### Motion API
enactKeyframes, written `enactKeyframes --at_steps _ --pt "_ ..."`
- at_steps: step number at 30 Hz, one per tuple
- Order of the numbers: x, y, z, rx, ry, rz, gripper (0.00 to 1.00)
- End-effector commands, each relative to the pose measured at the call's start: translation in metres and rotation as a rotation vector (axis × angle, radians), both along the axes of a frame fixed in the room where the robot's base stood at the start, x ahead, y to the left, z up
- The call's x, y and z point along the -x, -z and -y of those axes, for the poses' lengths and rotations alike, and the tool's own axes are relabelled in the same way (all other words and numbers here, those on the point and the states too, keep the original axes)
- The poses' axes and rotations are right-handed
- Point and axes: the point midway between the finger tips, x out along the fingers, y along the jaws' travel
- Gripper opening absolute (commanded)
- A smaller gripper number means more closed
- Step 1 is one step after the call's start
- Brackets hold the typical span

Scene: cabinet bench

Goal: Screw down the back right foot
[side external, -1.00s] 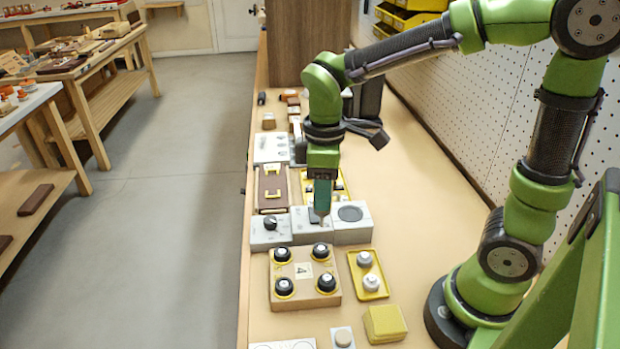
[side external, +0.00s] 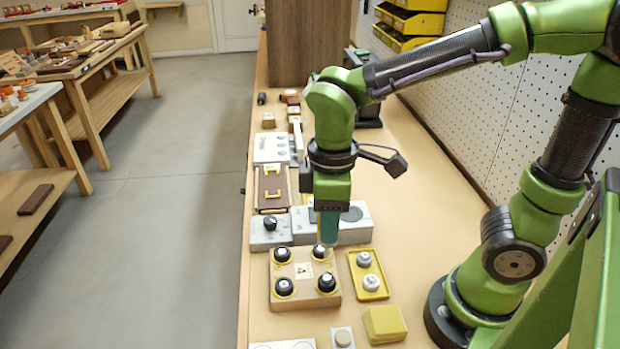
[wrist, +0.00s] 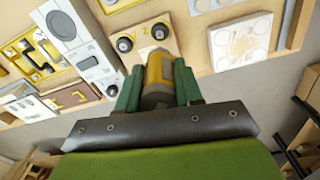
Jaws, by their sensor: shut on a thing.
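A wooden block (side external: 305,271) holds several black, light-topped feet in yellow rings. The far right foot (side external: 320,252) is directly below my gripper (side external: 328,238); its top is partly covered. The far left foot (side external: 282,254), near left foot (side external: 284,287) and near right foot (side external: 327,283) stand clear. In the wrist view, my gripper (wrist: 158,84) is shut on a grey and yellow piece (wrist: 158,70), pointing toward the block (wrist: 150,35). Two feet show beyond it there. I cannot tell whether the held piece touches the far right foot.
A yellow tray (side external: 381,292) with two light knobs lies right of the block. A yellow box (side external: 385,324) stands nearer the camera. Grey units with a black dial (side external: 270,224) stand close behind the block.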

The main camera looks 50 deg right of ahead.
Motion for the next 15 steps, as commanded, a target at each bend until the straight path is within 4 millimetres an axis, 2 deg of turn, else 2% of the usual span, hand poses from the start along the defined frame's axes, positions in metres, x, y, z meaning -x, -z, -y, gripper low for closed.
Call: enactKeyframes --at_steps 3,15 --pt "0.002 0.006 0.001 0.002 0.045 -0.008 0.09" --pt "0.002 0.042 0.001 0.002 0.047 -0.008 0.09"
